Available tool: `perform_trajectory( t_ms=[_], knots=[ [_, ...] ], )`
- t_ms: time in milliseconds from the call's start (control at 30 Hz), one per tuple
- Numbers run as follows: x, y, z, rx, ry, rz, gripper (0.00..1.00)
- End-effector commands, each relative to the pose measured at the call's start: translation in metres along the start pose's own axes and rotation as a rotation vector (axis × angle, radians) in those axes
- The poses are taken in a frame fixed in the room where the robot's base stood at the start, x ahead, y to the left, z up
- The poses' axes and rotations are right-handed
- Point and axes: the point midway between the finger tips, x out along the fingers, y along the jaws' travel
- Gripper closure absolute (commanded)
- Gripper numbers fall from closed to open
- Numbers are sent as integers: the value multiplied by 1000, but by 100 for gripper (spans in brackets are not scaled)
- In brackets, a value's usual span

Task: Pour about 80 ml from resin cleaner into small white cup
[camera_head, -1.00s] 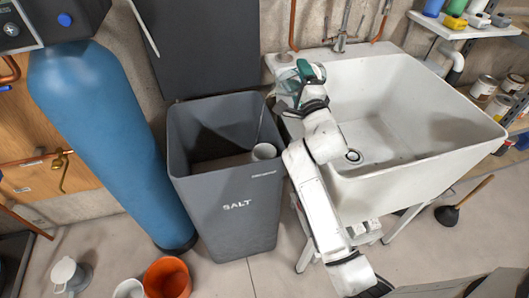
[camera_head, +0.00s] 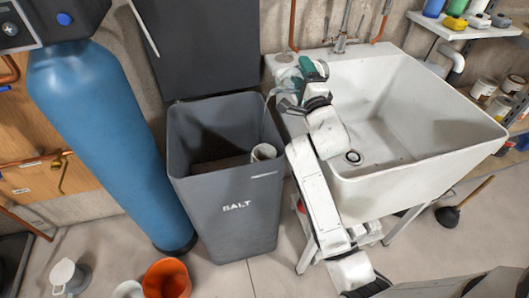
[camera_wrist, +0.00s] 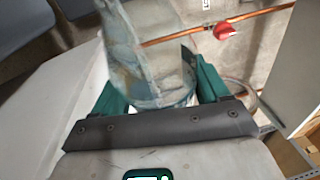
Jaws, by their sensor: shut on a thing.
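My gripper (camera_head: 302,84) is above the sink's back left corner, shut on a clear bluish bottle, the resin cleaner (camera_head: 284,80). The bottle is tilted with its mouth end to the left, toward the salt bin. In the wrist view the see-through bottle (camera_wrist: 150,55) sits between my two green fingers. A small white cup (camera_head: 264,152) stands inside the right side of the bin, below and left of the bottle. A thin pale line runs down from the bottle's mouth toward the cup and looks like a stream. The liquid level in the cup cannot be made out.
The grey salt bin (camera_head: 235,207) stands open, left of the white sink (camera_head: 440,147). A blue tank (camera_head: 105,140) is farther left. An orange bucket (camera_head: 167,279) and a white jug (camera_head: 68,276) are on the floor. A plunger (camera_head: 448,215) stands at the right.

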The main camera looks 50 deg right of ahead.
Motion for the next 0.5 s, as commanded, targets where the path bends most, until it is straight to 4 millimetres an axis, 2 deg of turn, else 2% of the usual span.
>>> perform_trajectory(
  t_ms=[500],
  knots=[
    [4, -5, -5, -39, -7, -18, 65]
  ],
)
